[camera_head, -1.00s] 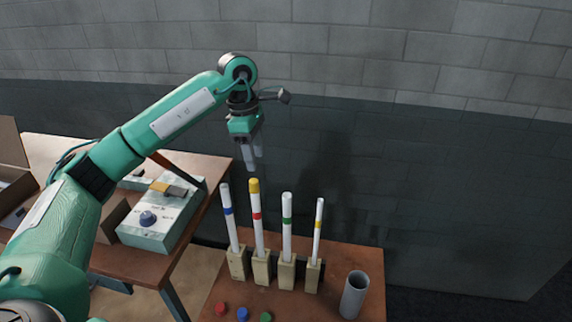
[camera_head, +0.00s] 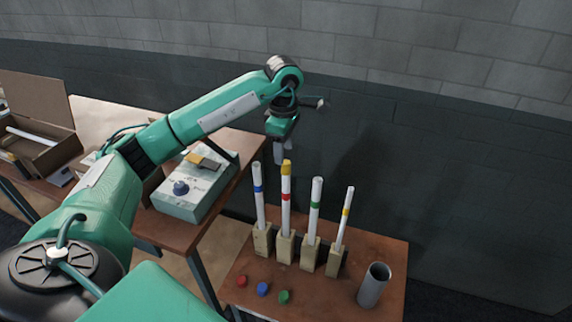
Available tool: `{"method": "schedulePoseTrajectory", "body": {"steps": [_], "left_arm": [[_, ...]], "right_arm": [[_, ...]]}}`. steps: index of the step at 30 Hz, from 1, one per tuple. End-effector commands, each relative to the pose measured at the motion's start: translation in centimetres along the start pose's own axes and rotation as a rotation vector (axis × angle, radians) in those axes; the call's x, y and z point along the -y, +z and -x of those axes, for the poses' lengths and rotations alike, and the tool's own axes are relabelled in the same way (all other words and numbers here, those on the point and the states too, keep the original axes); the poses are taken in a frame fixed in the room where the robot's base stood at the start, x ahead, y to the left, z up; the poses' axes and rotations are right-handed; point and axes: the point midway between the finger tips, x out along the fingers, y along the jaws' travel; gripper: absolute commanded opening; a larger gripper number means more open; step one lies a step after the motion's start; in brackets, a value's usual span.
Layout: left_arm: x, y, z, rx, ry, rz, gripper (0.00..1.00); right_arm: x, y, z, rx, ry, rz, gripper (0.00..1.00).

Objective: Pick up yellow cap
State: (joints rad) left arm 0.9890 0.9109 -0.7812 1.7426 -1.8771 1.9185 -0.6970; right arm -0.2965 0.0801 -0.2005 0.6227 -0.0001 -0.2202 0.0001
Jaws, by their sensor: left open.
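The yellow cap (camera_head: 287,167) sits on top of the white tube with a red band (camera_head: 286,205), second from the left in a row of upright tubes. My left gripper (camera_head: 279,152) is open and empty. It points down just above and behind the yellow cap in the picture; I cannot tell the exact gap in depth. My right gripper does not show.
Other tubes with blue (camera_head: 258,190), green (camera_head: 315,207) and yellow (camera_head: 345,212) bands stand in wooden holders. Red (camera_head: 241,281), blue (camera_head: 262,289) and green (camera_head: 284,297) caps lie in front. A grey cylinder (camera_head: 373,285) stands at right. A control box (camera_head: 190,190) is on the left table.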

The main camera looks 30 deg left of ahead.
Motion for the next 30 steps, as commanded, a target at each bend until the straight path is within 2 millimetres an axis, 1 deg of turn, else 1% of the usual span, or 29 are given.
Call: {"method": "schedulePoseTrajectory", "body": {"steps": [5, 9, 13, 17, 22, 23, 27, 30], "left_arm": [[-0.2, 0.2, -1.2, 0.0, -0.005, 0.001, 0.49], [-0.5, 0.4, -3.0, -0.001, -0.005, 0.0, 0.49], [-0.5, 0.3, -4.6, 0.0, -0.003, 0.001, 0.49], [-0.6, 0.4, -5.2, 0.001, -0.001, 0.0, 0.49], [-0.6, 0.4, -5.3, 0.001, 0.0, 0.0, 0.49], [-0.6, 0.4, -5.3, 0.001, 0.0, 0.0, 0.47], [-0.6, 0.4, -5.2, 0.001, -0.001, 0.0, 0.2], [-0.6, 0.4, -5.2, 0.001, -0.001, 0.0, 0.02]], "right_arm": [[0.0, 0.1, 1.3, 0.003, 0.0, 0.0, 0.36], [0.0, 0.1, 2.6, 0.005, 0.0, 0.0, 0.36], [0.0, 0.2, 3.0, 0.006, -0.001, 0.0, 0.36], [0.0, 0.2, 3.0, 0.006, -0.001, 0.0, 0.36], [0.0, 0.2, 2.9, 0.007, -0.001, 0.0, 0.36], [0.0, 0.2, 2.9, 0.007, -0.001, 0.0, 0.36], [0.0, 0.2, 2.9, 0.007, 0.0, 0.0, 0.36], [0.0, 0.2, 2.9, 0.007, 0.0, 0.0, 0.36]]}}
